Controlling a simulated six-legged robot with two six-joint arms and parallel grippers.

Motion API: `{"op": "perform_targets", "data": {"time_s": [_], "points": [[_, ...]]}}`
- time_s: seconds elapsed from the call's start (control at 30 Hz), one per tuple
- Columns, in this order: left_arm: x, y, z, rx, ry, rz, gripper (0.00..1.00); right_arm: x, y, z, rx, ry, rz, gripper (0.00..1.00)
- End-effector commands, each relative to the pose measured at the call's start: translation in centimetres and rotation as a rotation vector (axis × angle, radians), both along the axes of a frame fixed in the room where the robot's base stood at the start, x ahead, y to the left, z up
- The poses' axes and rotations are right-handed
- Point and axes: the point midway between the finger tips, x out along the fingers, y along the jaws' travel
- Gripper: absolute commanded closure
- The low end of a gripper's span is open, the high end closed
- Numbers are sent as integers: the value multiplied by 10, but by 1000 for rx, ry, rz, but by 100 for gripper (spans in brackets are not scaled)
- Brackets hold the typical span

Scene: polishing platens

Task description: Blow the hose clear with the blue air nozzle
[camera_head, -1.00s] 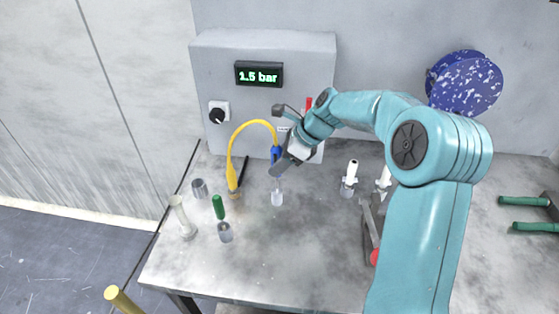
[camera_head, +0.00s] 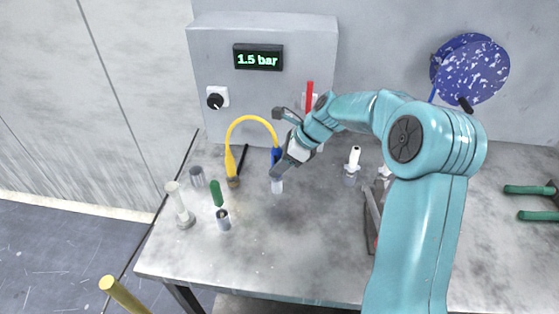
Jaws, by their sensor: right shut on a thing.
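My right gripper (camera_head: 281,163), at the end of the teal arm from the right, is shut on the blue air nozzle (camera_head: 276,156). The nozzle points down over a small pale clear piece (camera_head: 277,186) on the bench; I cannot tell whether they touch. A yellow hose (camera_head: 251,117) arches from the nozzle to a yellow upright end (camera_head: 230,160) in a brownish base. The gripper partly hides the nozzle. My left gripper is not in view.
A grey box with a 1.5 bar display (camera_head: 258,57) and black knob (camera_head: 215,97) stands behind. White-topped bottles (camera_head: 353,160) stand right. The front middle is clear.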

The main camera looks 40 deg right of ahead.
Motion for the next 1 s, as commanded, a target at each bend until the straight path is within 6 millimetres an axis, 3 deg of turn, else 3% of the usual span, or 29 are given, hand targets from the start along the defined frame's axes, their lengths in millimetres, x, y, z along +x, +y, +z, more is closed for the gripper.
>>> {"op": "perform_targets", "data": {"time_s": [0.27, 0.3, 0.37, 0.73, 0.87, 1.0], "points": [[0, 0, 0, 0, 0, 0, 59, 0, 0, 0, 1, 0, 1, 91], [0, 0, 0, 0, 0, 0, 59, 0, 0, 0, 1, 0, 1, 45], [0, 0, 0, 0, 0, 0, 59, 0, 0, 0, 1, 0, 1, 25], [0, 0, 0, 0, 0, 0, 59, -2, -2, 4, -1, 0, -1, 25], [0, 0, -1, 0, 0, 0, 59, -11, -10, 21, -3, -2, -1, 25], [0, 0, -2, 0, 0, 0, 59, -28, -22, 51, -4, -4, -5, 25]]}}
